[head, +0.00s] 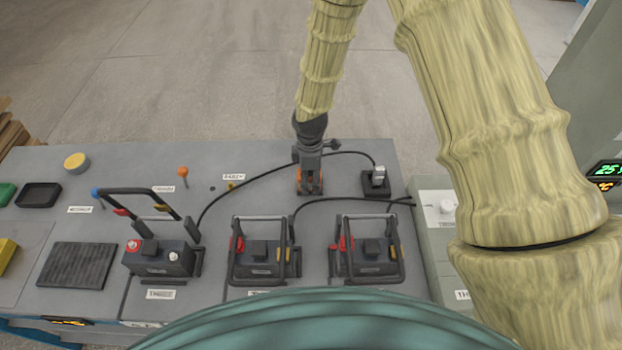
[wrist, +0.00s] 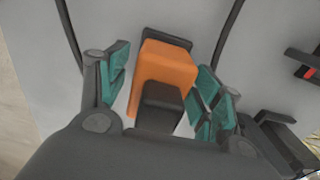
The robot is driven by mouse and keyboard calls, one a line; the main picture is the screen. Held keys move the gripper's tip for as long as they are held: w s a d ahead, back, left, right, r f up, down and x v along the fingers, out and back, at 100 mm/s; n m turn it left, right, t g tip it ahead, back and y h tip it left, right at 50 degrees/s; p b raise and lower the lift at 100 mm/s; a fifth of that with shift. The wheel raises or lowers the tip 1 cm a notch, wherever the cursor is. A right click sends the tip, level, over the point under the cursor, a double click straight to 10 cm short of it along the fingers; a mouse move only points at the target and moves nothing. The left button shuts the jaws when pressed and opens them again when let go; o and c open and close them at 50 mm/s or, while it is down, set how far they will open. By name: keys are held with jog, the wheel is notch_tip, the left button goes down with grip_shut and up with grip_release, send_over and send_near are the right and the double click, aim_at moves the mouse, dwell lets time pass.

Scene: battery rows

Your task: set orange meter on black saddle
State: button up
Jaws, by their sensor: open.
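The orange meter (wrist: 168,66) stands between my gripper's open fingers in the wrist view, with a dark face or block (wrist: 161,104) on its near side. A black piece (wrist: 166,38) shows right behind it; this may be the black saddle, but I cannot tell whether the meter rests on it. My gripper (wrist: 163,92) has teal pads on both sides of the meter; contact is not clear. In the head view my gripper (head: 309,173) is low over the bench's back part, and only bits of the orange meter (head: 299,181) show around it.
Black cables run on both sides of the gripper. A black base with a grey plug (head: 377,180) stands just right of it. Several batteries with upright handles, one at the left (head: 160,258), line the front. A black tray (head: 39,195) and yellow disc (head: 77,163) lie far left.

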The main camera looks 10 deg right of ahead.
jog(key=shift+r+b, duration=1.6)
jog(key=shift+r, duration=3.95)
